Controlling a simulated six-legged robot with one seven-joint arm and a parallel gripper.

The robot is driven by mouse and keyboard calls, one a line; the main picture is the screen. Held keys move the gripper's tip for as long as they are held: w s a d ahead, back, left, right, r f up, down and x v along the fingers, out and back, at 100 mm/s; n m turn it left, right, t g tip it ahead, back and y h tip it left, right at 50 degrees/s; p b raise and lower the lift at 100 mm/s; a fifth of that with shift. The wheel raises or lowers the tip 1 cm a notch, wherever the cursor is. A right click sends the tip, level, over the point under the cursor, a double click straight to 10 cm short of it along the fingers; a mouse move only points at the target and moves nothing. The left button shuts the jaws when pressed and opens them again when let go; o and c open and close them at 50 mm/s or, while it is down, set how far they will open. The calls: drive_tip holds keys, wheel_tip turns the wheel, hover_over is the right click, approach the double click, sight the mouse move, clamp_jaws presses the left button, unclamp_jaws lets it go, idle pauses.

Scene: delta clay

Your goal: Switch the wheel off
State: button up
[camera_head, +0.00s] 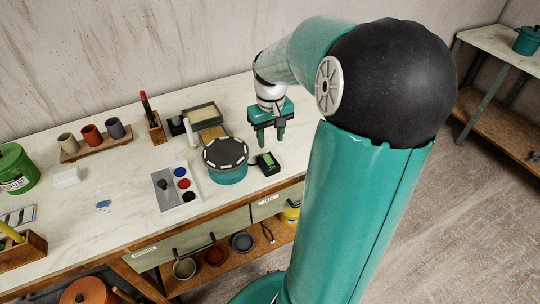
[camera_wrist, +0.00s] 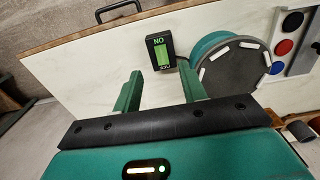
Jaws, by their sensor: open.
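The wheel (camera_head: 225,153) has a dark round top with pale blocks around its rim and a teal base; it stands on the bench and also shows in the wrist view (camera_wrist: 236,68). Its switch (camera_head: 268,164) is a small black box with a green rocker, to the right of the wheel. In the wrist view the switch (camera_wrist: 161,52) carries an upside-down ON label at one end and a smaller label, likely OFF, at the other. My gripper (camera_head: 271,138) is open and empty, above the bench behind the switch. Its fingers appear apart from the switch.
A pale panel (camera_head: 163,190) with a dark knob and coloured discs lies left of the wheel. The bench's front edge, with drawers (camera_head: 205,245) below, runs close to the switch. Bare bench top lies right of the switch.

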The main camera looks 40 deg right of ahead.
sight(270, 162)
wheel_tip(270, 162, down, 8)
drive_tip(key=shift+f, duration=0.2)
drive_tip(key=shift+c, duration=0.4)
clamp_jaws()
drive_tip(key=shift+w, duration=0.1)
drive_tip(key=shift+w+d+r+g+y, duration=0.1)
drive_tip(key=shift+w+g+y, duration=0.1)
drive_tip(key=shift+g, duration=0.5)
drive_tip(key=shift+w+r+g+y, duration=0.1)
drive_tip(key=shift+g+y, duration=0.1)
drive_tip(key=shift+g, duration=0.5)
